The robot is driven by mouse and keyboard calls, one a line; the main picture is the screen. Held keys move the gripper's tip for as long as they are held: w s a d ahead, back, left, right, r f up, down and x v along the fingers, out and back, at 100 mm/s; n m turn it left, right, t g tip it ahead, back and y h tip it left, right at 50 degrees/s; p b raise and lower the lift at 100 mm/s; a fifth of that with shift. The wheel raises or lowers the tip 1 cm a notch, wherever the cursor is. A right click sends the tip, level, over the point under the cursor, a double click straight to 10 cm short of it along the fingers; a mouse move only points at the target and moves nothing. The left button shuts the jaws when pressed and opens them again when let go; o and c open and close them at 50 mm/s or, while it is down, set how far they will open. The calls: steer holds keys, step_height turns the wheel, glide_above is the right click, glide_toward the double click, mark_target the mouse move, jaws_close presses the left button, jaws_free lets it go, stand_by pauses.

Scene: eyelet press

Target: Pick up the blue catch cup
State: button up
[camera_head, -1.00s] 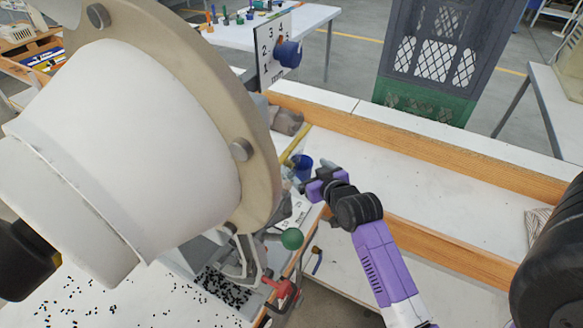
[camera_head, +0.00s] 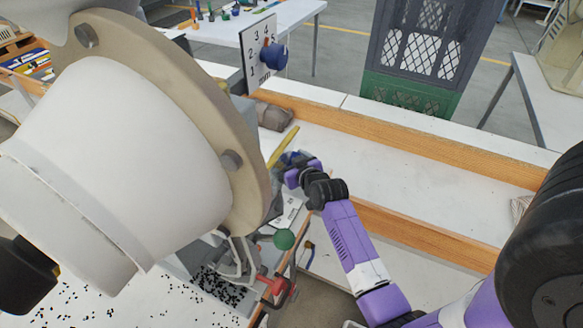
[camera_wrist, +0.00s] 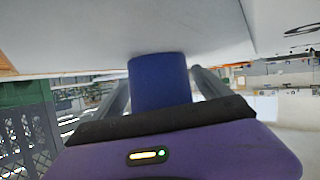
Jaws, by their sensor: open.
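The blue catch cup (camera_wrist: 160,82) stands between the two fingers of my gripper (camera_wrist: 163,85) in the wrist view. The fingers are open, one on each side of the cup. The right finger looks close to the cup's side; I cannot tell if it touches. In the head view my gripper (camera_head: 291,166) is at the white bench, beside the press. There the cup is mostly hidden by the gripper, with only a little dark blue showing.
The large white and beige press body fills the left of the head view. A green ball knob (camera_head: 284,239) and a red clamp (camera_head: 279,287) sit near my arm. A yellow bar (camera_head: 283,147) lies behind the gripper.

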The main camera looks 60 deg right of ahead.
steer(key=shift+c, duration=0.5)
steer(key=c, duration=1.3)
steer(key=shift+r, duration=0.1)
step_height(320, 180, up, 20)
steer(key=shift+f+b, duration=0.1)
steer(key=shift+b, duration=0.3)
